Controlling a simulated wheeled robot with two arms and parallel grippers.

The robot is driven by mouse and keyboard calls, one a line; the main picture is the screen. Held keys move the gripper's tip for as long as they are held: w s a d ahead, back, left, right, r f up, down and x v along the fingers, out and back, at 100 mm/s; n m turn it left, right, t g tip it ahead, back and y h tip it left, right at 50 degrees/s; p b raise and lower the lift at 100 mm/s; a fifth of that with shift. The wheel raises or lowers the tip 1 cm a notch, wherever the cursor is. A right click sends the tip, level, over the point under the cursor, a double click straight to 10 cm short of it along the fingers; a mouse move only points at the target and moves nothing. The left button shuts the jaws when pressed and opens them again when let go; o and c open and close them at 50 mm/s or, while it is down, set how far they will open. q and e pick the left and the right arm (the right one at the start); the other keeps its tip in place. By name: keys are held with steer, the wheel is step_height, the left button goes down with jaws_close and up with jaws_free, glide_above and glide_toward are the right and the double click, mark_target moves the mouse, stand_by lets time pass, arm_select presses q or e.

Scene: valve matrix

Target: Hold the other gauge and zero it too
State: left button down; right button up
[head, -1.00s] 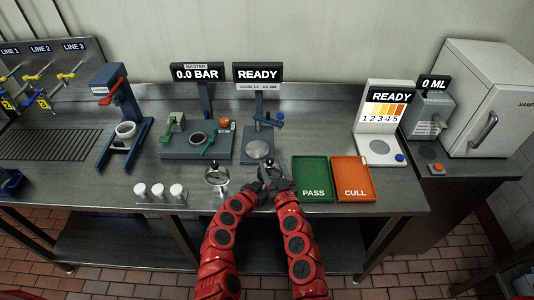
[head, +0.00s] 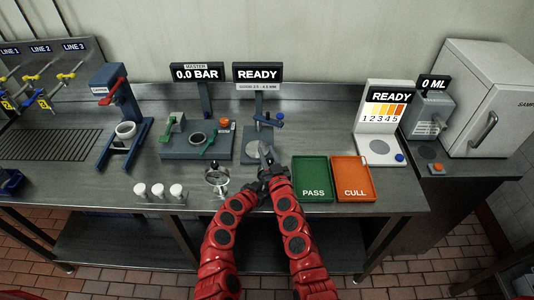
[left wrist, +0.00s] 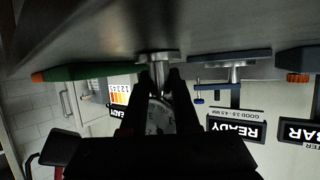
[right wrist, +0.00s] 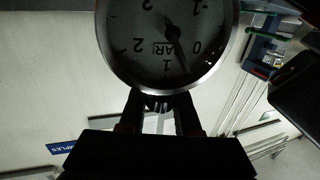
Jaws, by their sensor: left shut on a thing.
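One round gauge (head: 216,177) stands on the bench to the left of my grippers, in the head view. My left gripper (left wrist: 158,90) is shut on the other gauge, whose pale dial (left wrist: 160,117) shows between its fingers in the left wrist view. My right gripper (right wrist: 160,104) is right at a gauge dial (right wrist: 165,38) that fills the top of the right wrist view, its needle between 0 and 1. A small ridged part shows between the right fingers; I cannot tell whether they grip it. In the head view my right gripper (head: 266,170) mostly hides the held gauge.
The READY test stand (head: 258,150) with its round plate is just beyond my grippers. The green PASS tray (head: 313,160) and orange CULL tray (head: 352,160) lie close on the right. Several white cylinders (head: 158,190) stand at the left.

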jaws_close()
steer(key=shift+f+n+g+y, duration=0.2)
steer(key=shift+n+g+y, duration=0.15)
steer(key=shift+y, duration=0.25)
steer(key=shift+a+n+y, duration=0.15)
steer(key=shift+n+y, duration=0.15)
steer(key=shift+n, duration=0.05)
steer(key=shift+s+a+f+n+g+y, duration=0.1)
steer(key=shift+s+a+n+g+y, duration=0.25)
steer(key=shift+n+g+y, duration=1.2)
steer(key=shift+s+a+f+n+g+y, duration=0.1)
steer(key=shift+s+a+n+g+y, duration=0.3)
steer(key=shift+n+g+y, duration=1.1)
steer(key=shift+s+a+f+n+g+y, duration=0.1)
steer(key=shift+s+a+n+g+y, duration=0.25)
steer(key=shift+n+g+y, duration=1.2)
steer(key=shift+d+r+g+y, duration=0.1)
steer(key=shift+r+g+y, duration=0.15)
steer(key=shift+g, duration=0.2)
steer(key=shift+w+d+r, duration=0.15)
steer(key=shift+r, duration=0.1)
